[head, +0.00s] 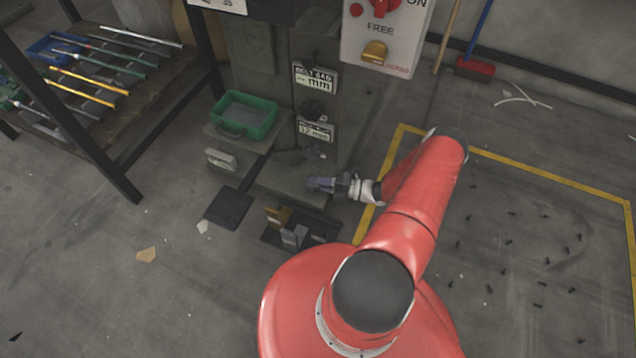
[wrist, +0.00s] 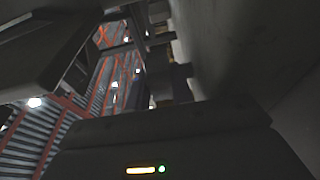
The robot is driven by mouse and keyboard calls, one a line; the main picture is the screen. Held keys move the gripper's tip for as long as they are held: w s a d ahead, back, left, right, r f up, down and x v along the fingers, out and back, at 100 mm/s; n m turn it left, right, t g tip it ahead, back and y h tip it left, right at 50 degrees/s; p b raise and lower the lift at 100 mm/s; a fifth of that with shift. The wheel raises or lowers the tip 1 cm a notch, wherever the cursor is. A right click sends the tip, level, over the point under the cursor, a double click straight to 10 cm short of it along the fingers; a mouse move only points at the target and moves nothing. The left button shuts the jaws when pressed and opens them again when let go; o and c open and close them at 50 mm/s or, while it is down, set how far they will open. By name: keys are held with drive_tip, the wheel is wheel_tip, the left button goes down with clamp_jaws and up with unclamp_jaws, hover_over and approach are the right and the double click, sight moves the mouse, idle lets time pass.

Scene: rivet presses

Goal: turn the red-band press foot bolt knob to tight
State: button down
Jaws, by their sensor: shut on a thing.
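The grey press (head: 267,62) stands at the upper middle of the head view; I cannot make out a red band on it. My gripper (head: 310,184) is low at the press's foot, reaching in from the right. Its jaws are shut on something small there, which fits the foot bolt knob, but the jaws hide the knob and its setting. The wrist view shows mostly dark, blurred surfaces and does not show the knob clearly.
A green tray (head: 243,114) sits on the press's ledge. Pedals (head: 291,236) lie on the floor below. A rack of tools (head: 100,75) is left. Floor inside the yellow line has scattered small dark pieces.

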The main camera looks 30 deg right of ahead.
drive_tip(key=m+t+h, duration=0.1)
drive_tip(key=m+t+h+p, duration=0.1)
drive_tip(key=shift+s+a+r+t, duration=0.1)
drive_tip(key=shift+s+r+t, duration=0.05)
drive_tip(key=shift+r+t, duration=0.15)
drive_tip(key=m+t+h, duration=0.1)
drive_tip(key=m+t+h+p, duration=0.1)
drive_tip(key=h, duration=0.1)
drive_tip(key=shift+a+f+m, duration=0.1)
drive_tip(key=shift+f+m, duration=0.2)
drive_tip(key=c, duration=1.5)
unclamp_jaws()
drive_tip(key=shift+s, duration=0.1)
drive_tip(key=v, duration=0.7)
drive_tip(key=shift+s, duration=0.4)
